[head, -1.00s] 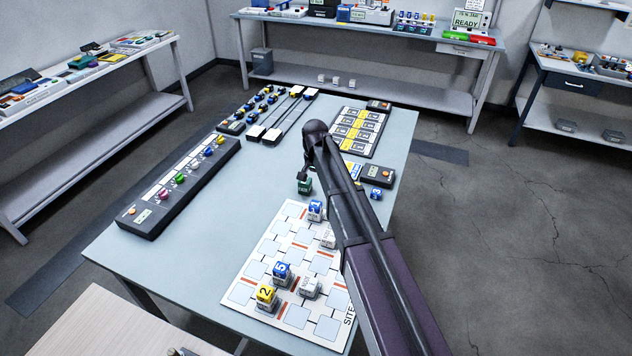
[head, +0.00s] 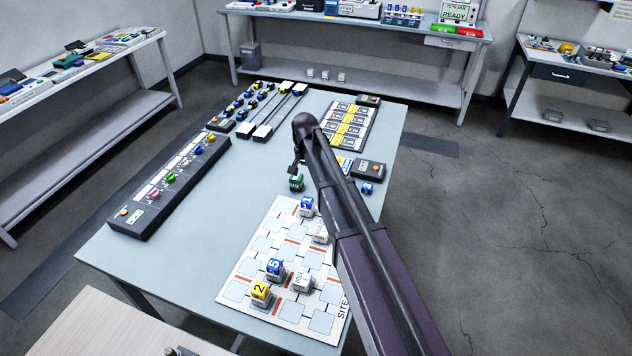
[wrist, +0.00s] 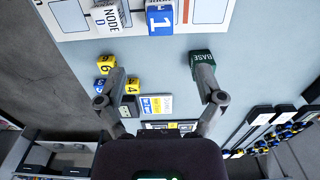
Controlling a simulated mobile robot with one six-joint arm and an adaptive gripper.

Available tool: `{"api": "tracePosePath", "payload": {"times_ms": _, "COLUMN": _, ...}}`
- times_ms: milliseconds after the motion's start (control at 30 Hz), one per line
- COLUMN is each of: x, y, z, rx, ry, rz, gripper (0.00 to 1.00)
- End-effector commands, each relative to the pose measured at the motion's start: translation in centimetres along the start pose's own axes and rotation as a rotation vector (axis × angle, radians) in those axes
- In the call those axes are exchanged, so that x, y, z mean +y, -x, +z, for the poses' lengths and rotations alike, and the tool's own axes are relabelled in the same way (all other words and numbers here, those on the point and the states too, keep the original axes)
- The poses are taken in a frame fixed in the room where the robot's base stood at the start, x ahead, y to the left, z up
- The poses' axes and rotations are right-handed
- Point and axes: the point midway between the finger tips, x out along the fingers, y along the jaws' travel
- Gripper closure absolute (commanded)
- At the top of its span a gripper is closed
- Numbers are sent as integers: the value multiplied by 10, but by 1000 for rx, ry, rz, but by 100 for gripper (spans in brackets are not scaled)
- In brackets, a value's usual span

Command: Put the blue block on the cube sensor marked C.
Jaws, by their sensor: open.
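A blue block marked 1 (head: 306,202) sits on a pale cube on the white site board (head: 262,243); it also shows in the wrist view (wrist: 160,20). A blue block marked 5 (head: 274,265) sits on another cube. A smaller blue block (head: 367,188) is right of the board; it also shows in the wrist view (wrist: 102,84). One bare white cube (head: 321,233) reads NODE D in the wrist view (wrist: 112,18). The other's letter (head: 302,281) is unclear; I cannot find C. My gripper (wrist: 161,69) is open and empty, near the green BASE cube (wrist: 203,57).
A black device (head: 368,169) and yellow blocks (wrist: 133,86) are near the table's right edge. A long button panel (head: 165,190) lies left. The table between panel and board (head: 220,215) is clear.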

Motion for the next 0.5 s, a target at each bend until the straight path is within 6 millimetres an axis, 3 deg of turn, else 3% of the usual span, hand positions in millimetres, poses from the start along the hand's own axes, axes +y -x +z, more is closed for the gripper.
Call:
{"api": "tracePosePath", "payload": {"times_ms": 167, "x": 19, "y": 0, "z": 10, "rx": 0, "ry": 20, "rz": 0, "gripper": 13}}
{"api": "tracePosePath", "payload": {"times_ms": 267, "x": 44, "y": 0, "z": 23, "rx": 0, "ry": 49, "rz": 0, "gripper": 13}}
{"api": "tracePosePath", "payload": {"times_ms": 500, "x": 129, "y": 0, "z": 76, "rx": 0, "ry": 169, "rz": 1, "gripper": 13}}
